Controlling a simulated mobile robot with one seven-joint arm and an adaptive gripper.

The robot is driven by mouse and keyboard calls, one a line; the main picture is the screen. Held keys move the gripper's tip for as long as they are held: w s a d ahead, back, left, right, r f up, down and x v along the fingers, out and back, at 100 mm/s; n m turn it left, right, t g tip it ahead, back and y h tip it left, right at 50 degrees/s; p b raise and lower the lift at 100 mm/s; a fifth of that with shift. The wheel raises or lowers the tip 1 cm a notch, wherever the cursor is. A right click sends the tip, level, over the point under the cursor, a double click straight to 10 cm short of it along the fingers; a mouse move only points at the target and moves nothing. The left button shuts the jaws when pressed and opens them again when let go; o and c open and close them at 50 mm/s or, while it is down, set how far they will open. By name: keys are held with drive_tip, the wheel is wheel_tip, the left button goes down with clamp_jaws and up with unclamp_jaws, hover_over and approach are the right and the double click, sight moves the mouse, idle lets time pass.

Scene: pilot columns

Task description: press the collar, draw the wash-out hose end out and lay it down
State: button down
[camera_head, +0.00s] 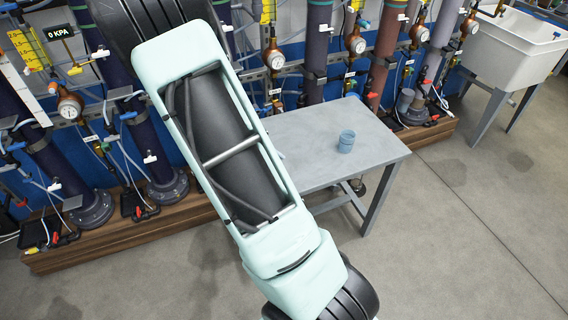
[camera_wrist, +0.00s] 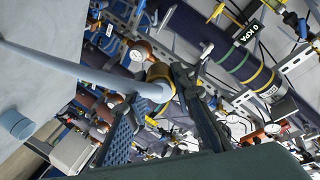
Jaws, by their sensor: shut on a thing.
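In the wrist view my gripper (camera_wrist: 160,88) is closed around a pale blue-grey hose end (camera_wrist: 150,90). The hose (camera_wrist: 75,68) runs from the hose end to the left edge of the picture. A brass-coloured collar (camera_wrist: 160,72) sits at the hose end, between my fingertips. I cannot tell whether the hose end is still seated in a fitting beyond the collar. In the head view my arm hides my gripper, and I cannot make out the hose end or collar there.
A grey table (camera_head: 375,138) with a blue cup (camera_head: 346,141) stands right of my arm. Columns with gauges and thin tubes line the blue wall behind, on a wooden plinth (camera_head: 135,236). A white sink (camera_head: 510,48) stands at the back right. The front-right floor is clear.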

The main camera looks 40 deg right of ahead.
drive_tip(key=s+d+f+n+g+h+b, duration=0.1)
drive_tip(key=s+d+f+b, duration=0.1)
drive_tip(key=d+f+b, duration=0.2)
drive_tip(key=s+d+f+n+g+h+b, duration=0.1)
drive_tip(key=s+d+f+g+h+b, duration=0.1)
drive_tip(key=f, duration=0.7)
drive_tip(key=s+d+f+n+g+h+b, duration=0.1)
drive_tip(key=s+d+f+g+b, duration=0.1)
drive_tip(key=d+f+b, duration=0.3)
drive_tip(key=shift+s+d+f+b, duration=0.35)
drive_tip(key=shift+s+d+f, duration=0.1)
drive_tip(key=shift+s+f, duration=0.2)
drive_tip(key=shift+f+b, duration=2.05)
drive_tip(key=shift+f, duration=0.85)
drive_tip(key=shift+f+b, duration=0.4)
drive_tip(key=shift+b, duration=0.05)
drive_tip(key=c, duration=1.6)
unclamp_jaws()
drive_tip(key=shift+a, duration=0.1)
drive_tip(key=v, duration=1.2)
drive_tip(key=shift+f, duration=0.1)
drive_tip(key=shift+w, duration=0.15)
